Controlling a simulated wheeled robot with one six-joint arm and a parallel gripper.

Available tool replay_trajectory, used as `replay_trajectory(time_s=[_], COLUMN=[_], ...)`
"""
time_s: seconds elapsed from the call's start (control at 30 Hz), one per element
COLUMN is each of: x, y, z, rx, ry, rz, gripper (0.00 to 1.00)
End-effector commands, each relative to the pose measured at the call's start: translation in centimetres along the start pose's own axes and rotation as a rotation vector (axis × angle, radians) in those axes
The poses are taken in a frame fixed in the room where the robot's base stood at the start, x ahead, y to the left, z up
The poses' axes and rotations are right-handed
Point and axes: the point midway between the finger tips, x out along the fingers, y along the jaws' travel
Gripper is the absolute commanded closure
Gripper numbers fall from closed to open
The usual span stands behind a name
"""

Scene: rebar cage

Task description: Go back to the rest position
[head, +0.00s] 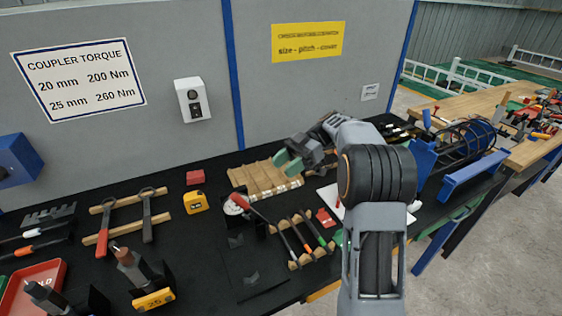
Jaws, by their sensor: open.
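My gripper (291,162) is at the end of my grey arm, in the middle of the head view. Its green-tipped fingers are apart, and I see nothing between them. It appears above or just in front of a ribbed wooden rack (262,180) on the black bench top. Whether it touches the rack I cannot tell. My arm rises at the right of centre and hides part of the bench behind it.
A grey panel (160,100) stands behind the bench. A blue-framed rebar cage (462,150) stands at right. Floor (455,280) at lower right is clear.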

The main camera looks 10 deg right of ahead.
Motion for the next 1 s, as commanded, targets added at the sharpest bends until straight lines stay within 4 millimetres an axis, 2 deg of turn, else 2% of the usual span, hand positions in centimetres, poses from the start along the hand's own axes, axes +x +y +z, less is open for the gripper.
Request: replay_trajectory(time_s=[0.47, 0.57, 0.67, 0.77, 0.8, 0.9, 1.0], x=[-0.2, -0.2, -0.2, 0.6, 0.9, 2.0, 3.0], y=[0.0, 0.1, 0.8, 1.0, 0.8, -0.8, -3.1], z=[0.1, 0.1, 1.0, 4.2, 5.5, 7.8, 9.2], rx=[0.002, 0.065, 0.238, 0.557, 0.705, 1.056, 1.348], ry=[0.000, -0.003, -0.041, -0.113, -0.152, -0.271, -0.391], rz=[0.000, 0.007, 0.049, 0.114, 0.151, 0.284, 0.473], gripper=[0.52, 0.52, 0.52, 0.52, 0.52, 0.52, 0.52])
